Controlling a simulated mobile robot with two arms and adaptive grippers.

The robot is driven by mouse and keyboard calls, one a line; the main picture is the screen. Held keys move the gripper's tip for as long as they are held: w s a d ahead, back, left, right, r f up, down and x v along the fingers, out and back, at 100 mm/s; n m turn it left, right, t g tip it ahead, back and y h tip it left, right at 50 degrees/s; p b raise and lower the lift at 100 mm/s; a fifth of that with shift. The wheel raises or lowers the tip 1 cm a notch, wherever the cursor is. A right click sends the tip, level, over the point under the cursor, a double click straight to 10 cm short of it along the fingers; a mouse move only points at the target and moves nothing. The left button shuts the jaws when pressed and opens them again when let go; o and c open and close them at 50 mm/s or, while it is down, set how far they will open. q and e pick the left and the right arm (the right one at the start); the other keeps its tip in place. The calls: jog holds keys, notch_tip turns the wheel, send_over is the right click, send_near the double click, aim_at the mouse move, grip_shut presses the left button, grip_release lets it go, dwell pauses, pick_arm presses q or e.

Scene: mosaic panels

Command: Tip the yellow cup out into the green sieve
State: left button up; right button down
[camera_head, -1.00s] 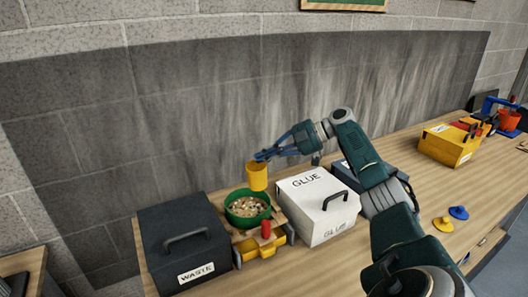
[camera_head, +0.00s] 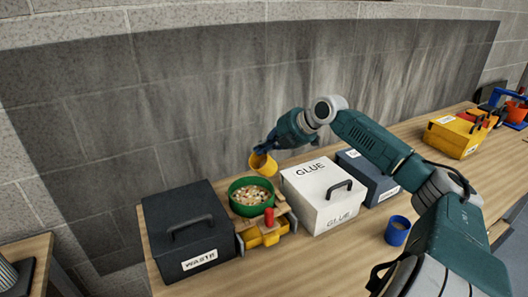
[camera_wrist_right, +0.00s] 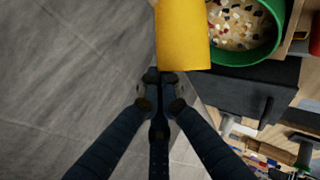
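My right gripper (camera_head: 268,147) is shut on the yellow cup (camera_head: 267,169), holding it in the air just above the back right of the green sieve (camera_head: 238,207). The cup is tilted, its mouth turned toward the left and the head camera. The sieve holds many small pale and coloured chips. In the right wrist view the cup (camera_wrist_right: 183,35) is at the gripper's fingertips (camera_wrist_right: 160,82), beside the sieve (camera_wrist_right: 246,58). I cannot tell whether anything is left inside the cup. My left gripper is not in view.
The sieve stands between a dark WASTE box (camera_head: 185,240) and a white GLUE box (camera_head: 322,205), with a red peg (camera_head: 269,217) and yellow pieces in front. A blue cup (camera_head: 397,231) stands further right. A dark box (camera_head: 368,178) is behind my arm.

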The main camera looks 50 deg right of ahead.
aim_at(251, 159)
jog(key=shift+a+f+n+h+b, duration=0.35)
jog(key=shift+a+n+h+b, duration=0.4)
jog(key=shift+b, duration=1.55)
jog(key=shift+s+a+f+h+b, duration=0.1)
jog(key=shift+a+f+h+b, duration=0.2)
jog(key=shift+h+b, duration=0.25)
jog(key=shift+a+f+n+t+h+b, duration=0.3)
jog(key=shift+a+n+h+b, duration=0.1)
jog(key=shift+h, duration=0.1)
jog(key=shift+a+h+p, duration=0.2)
jog(key=shift+h+p, duration=0.1)
jog(key=shift+p, duration=0.1)
jog(key=shift+s+a+f+n+t+h+b, duration=0.1)
jog(key=shift+a+f+n+t+h+b, duration=0.2)
jog(key=shift+a+f+n+h, duration=0.4)
jog(key=shift+s+a+f+n+t+h+b, duration=0.15)
jog(key=shift+a+f+n+t+h, duration=0.25)
jog(key=shift+a+n+h, duration=0.5)
jog(key=shift+a+f+n+t+h+b, duration=0.3)
jog(key=shift+a+f+n+h, duration=0.25)
jog(key=shift+h, duration=0.45)
